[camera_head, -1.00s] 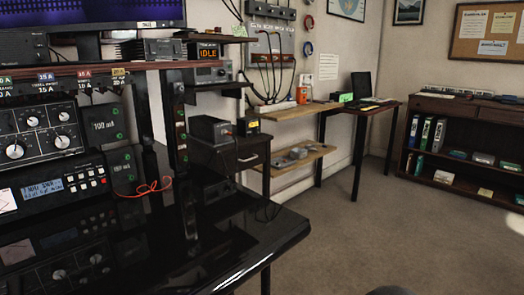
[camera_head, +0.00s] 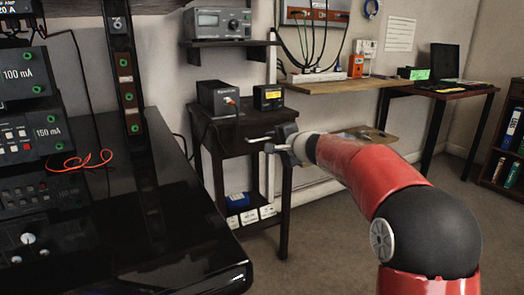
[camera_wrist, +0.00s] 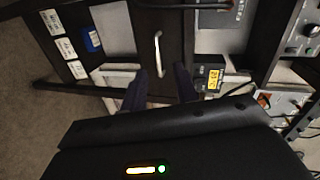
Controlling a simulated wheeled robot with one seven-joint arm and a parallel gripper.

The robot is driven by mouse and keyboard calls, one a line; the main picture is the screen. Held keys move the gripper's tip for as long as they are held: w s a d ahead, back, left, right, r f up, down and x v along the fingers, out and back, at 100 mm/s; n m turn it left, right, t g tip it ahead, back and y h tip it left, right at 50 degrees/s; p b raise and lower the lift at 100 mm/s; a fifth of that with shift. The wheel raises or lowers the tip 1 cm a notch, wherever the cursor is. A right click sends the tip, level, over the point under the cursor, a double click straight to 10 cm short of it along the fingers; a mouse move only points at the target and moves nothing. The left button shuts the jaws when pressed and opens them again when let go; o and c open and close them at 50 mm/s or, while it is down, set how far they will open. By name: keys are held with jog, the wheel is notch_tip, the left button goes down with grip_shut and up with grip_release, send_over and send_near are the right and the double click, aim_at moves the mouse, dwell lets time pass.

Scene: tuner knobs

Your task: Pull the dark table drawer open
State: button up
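The dark table (camera_head: 283,206) stands in the middle of the head view, with its dark drawer (camera_head: 230,143) just under the top. The drawer looks shut. Its silver bar handle (camera_head: 258,139) shows just left of my gripper (camera_head: 275,143), which partly covers the drawer front. In the wrist view the handle (camera_wrist: 158,54) stands out from the dark drawer front (camera_wrist: 175,35). My gripper (camera_wrist: 160,76) is open there, its two dark fingers apart. The handle lies between and just beyond the fingertips, and I see nothing gripped. Contact cannot be told.
A black box (camera_head: 217,98) and a small yellow-display device (camera_head: 268,97) stand on the table top. A blue item (camera_head: 238,200) and white-labelled boxes lie on its lower shelf. A glossy black desk (camera_head: 150,220) is at left. Open floor (camera_head: 330,240) lies in front.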

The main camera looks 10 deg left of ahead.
aim_at(243, 127)
jog(key=w+a+f+m+p, duration=0.1)
jog(key=w+a+f, duration=0.1)
jog(key=w, duration=0.3)
jog(key=w+a+f+p, duration=0.1)
jog(key=w+a+p, duration=0.1)
jog(key=w, duration=0.3)
jog(key=shift+a+f+m+t, duration=0.35)
jog(key=shift+a+m+t, duration=0.05)
jog(key=shift+a, duration=0.05)
jog(key=shift+c, duration=0.4)
grip_shut()
